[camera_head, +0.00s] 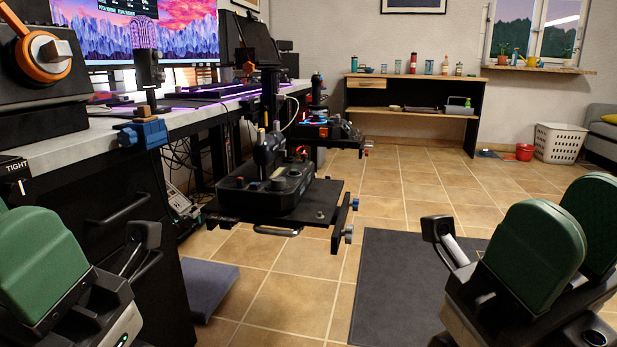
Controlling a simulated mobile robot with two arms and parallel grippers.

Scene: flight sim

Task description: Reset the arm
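A black mounting plate (335,190) sticks out from the desk at mid-picture, with a handle and knobs on its edge. It bears a dark joystick base (285,195) with an upright stick (268,150). Which part is the task's arm is not clear from this view. My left gripper (143,245) shows in part at the lower left, beside a green-covered part of my arm, apart from the plate. My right gripper (438,230) shows in part at the lower right, right of the plate and apart from it. Whether either is open or shut is hidden.
The white-topped desk (100,135) with a monitor (190,35) and microphone (147,50) fills the left. A second control unit (330,130) stands farther back. A dark mat (400,285) and a cushion (208,285) lie on the tiles. Open floor extends to the shelf (415,95).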

